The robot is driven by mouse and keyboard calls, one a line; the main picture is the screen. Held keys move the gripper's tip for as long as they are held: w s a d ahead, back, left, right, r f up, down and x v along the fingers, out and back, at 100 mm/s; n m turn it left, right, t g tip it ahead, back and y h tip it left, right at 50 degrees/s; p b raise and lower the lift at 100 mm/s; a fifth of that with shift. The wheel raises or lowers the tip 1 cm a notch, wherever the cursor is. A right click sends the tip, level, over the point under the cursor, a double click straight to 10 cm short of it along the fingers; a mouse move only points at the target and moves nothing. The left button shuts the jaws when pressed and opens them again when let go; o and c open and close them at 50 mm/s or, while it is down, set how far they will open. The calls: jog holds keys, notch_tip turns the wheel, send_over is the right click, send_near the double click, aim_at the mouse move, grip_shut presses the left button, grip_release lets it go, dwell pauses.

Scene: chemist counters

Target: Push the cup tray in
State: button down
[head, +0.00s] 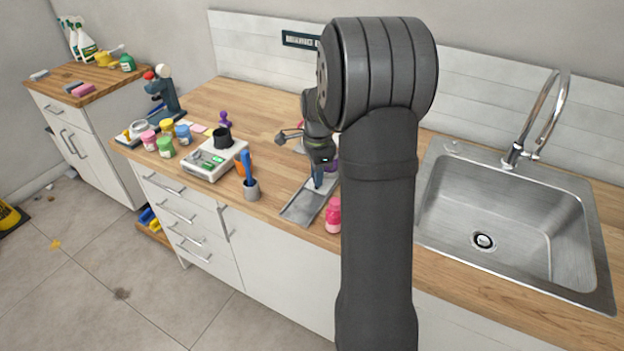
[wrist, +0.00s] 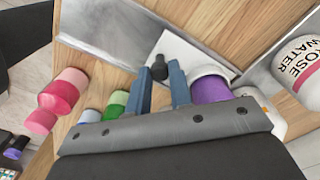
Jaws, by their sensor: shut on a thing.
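The cup tray (head: 303,204), a long grey metal channel, lies on the wooden counter near its front edge. My gripper (head: 318,180) is low over its far end. In the wrist view, a pale plate (wrist: 185,52) lies by the metal channel (wrist: 120,28), with a small black knob (wrist: 158,70) standing up from it. A purple cup with a white rim (wrist: 210,88) is just right of the fingers. My arm hides part of this area in the head view.
A pink jar (head: 333,215) stands right of the tray near the counter edge. A grey pen cup (head: 251,188) and a white scale (head: 214,158) stand to the left. A sink (head: 510,220) is at right. A rose water bottle (wrist: 302,68) shows in the wrist view.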

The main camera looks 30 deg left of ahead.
jog(key=shift+w, duration=0.3)
jog(key=c, duration=1.3)
grip_release()
notch_tip(320, 180, up, 18)
jog(key=shift+f, duration=0.25)
notch_tip(320, 180, down, 18)
jog(key=shift+s+r, duration=0.1)
jog(key=shift+r, duration=0.15)
